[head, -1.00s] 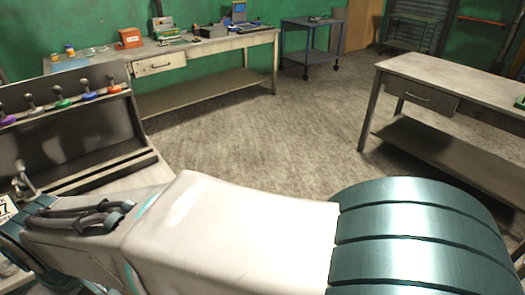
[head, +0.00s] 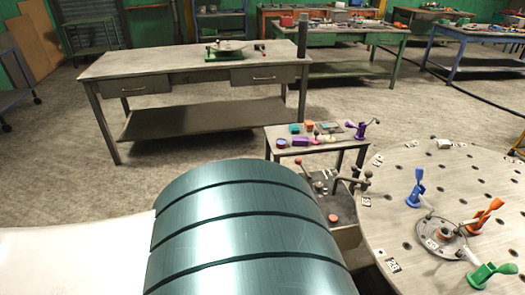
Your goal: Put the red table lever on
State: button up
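A lever with a red ball knob (head: 298,161) rises from a dark control panel (head: 322,188) between the small table and the round table. Its rod leans up and to the left. Other levers with dark knobs stand beside it, and a red round piece (head: 333,218) sits lower on the panel. I cannot tell from the picture whether this lever is on or off, or whether it is the task's lever. My gripper is not in view; only my white and teal arm parts fill the lower left.
A round holed table (head: 400,225) at right carries blue (head: 417,187), orange-red (head: 485,212) and green (head: 490,273) clamps. A small table (head: 290,131) holds coloured pieces and a purple clamp (head: 360,128). A grey workbench (head: 150,69) stands behind; floor at left is clear.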

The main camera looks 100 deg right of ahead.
aim_at(298, 161)
jog(key=z, duration=3.7)
jog(key=k, duration=0.55)
jog(key=u, duration=0.6)
jog(key=k, duration=0.8)
jog(key=z, duration=0.1)
jog(key=i, duration=0.35)
jog(key=z, duration=0.85)
jog(key=i, duration=1.35)
jog(key=u, duration=0.6)
